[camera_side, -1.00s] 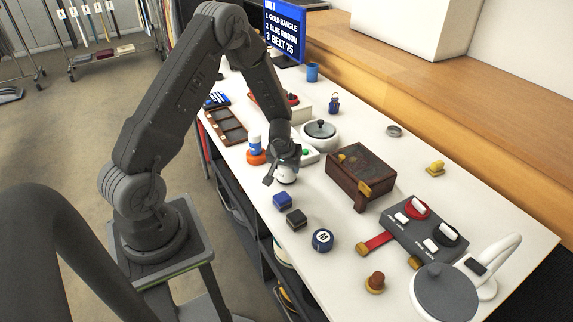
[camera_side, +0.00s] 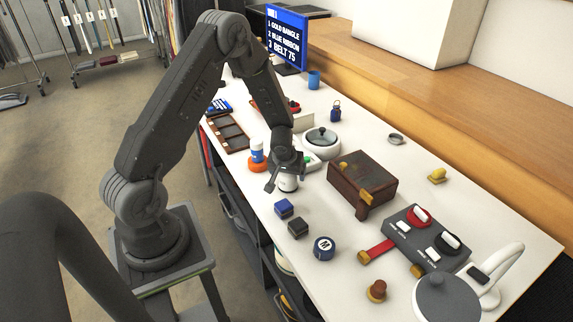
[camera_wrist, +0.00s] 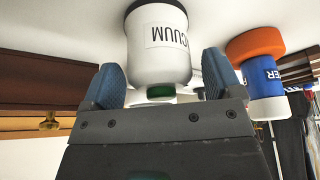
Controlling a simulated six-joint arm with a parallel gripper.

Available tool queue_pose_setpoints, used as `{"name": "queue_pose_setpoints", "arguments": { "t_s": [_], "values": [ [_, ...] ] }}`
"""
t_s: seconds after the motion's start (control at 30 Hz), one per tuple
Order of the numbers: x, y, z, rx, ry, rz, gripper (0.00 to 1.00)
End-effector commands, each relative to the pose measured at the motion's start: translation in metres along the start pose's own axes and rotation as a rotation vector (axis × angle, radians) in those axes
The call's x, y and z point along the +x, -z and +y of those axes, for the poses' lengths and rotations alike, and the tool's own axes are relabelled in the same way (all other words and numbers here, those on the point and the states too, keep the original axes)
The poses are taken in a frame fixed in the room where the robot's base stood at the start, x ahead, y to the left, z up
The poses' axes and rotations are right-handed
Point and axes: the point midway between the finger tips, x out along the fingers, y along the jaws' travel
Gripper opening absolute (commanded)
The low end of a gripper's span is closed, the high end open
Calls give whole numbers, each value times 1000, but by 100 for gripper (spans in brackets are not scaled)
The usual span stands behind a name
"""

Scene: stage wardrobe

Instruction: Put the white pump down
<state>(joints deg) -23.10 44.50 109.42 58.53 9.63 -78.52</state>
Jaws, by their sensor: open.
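The white pump (camera_wrist: 158,55), labelled VACUUM, has a dark end at the table and a green part at the end nearest my gripper. It appears upright on the white table (camera_side: 420,170). My gripper (camera_wrist: 165,85) is open, with one blue-padded finger on each side of the pump's near end. A small gap shows beside the fingers. In the side view the pump (camera_side: 288,184) shows just below my gripper, partly hidden by it.
A blue and white bottle (camera_wrist: 262,80) with an orange base (camera_wrist: 255,43) stands close by. A screen (camera_side: 287,38) stands at the back.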

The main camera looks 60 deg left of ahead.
Motion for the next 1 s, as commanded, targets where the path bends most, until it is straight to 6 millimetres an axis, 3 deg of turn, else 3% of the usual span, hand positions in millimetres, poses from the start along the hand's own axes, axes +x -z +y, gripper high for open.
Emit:
{"name": "queue_pose_setpoints", "arguments": {
  "t_s": [0.5, 0.83, 0.93, 1.0],
  "values": [
    [-94, 1, 0, -2, -2, 4, 85],
    [-128, 0, 2, 14, -2, 8, 85],
    [-156, 0, 10, 56, -11, 27, 85],
    [-185, -4, 17, 106, -22, 43, 85]
  ]
}}
